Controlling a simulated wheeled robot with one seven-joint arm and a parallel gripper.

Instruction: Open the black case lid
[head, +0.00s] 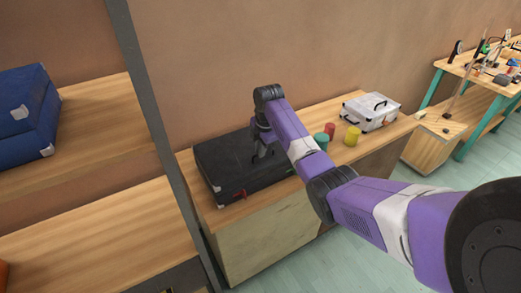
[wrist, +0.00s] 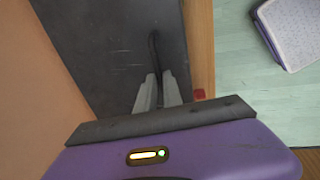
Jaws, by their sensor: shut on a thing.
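The black case (head: 222,172) lies flat on the wooden cabinet top, with its lid down as far as I can see. A small red piece (head: 240,193) shows on its front side. In the wrist view the dark case surface (wrist: 100,40) fills the middle, with a thin black handle (wrist: 153,48) on it. My gripper (wrist: 158,88) is over the case, its two grey fingers shut on the handle. In the head view my gripper (head: 260,150) is above the right half of the case, and my arm hides part of it.
Green, red and yellow cups and a silver case (head: 368,112) stand on the cabinet top (head: 300,112) to the right. A dark post (head: 155,110) rises at the left, before shelves with a blue case (head: 25,110). A cluttered workbench (head: 480,75) is at far right.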

